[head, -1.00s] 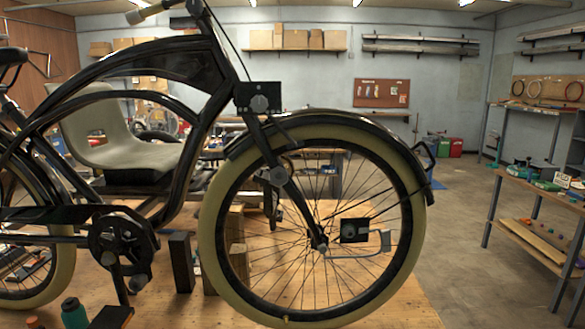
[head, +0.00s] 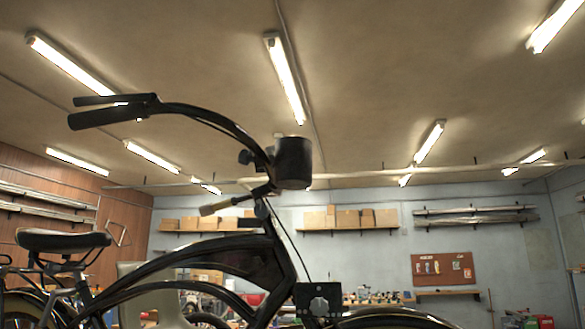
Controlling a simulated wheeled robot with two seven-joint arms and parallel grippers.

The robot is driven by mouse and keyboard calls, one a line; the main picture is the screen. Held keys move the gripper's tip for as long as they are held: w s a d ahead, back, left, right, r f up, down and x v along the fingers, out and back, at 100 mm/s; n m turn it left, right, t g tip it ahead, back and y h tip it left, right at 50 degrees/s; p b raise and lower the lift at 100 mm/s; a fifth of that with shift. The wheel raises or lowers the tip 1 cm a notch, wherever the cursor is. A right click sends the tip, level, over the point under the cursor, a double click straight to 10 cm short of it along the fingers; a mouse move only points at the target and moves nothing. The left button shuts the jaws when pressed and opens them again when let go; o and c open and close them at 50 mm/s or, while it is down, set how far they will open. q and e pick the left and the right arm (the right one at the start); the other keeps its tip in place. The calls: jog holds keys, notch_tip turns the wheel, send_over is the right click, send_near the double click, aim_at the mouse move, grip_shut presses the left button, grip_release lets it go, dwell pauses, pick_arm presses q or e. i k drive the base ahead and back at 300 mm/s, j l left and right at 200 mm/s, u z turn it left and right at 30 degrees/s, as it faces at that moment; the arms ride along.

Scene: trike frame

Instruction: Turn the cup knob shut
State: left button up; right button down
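A dark cup-like cylinder (head: 293,163) is mounted at the front of the trike's handlebar (head: 215,117), upright, at mid-picture. A small black knob-like part (head: 245,157) sticks out on the left of its mount; I cannot tell whether this is the cup knob or how it is turned. Neither of my grippers is in view.
The trike's black frame (head: 190,252) and saddle (head: 64,240) fill the lower left. Shelves with boxes (head: 348,218) and a pegboard (head: 443,269) are on the back wall. The air right of the cup looks clear.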

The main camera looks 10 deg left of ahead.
aim_at(245, 156)
jog(key=i+j+z, duration=0.25)
jog(key=j, duration=0.8)
jog(key=k+j+z, duration=0.1)
jog(key=j+z, duration=0.15)
jog(key=j, duration=0.8)
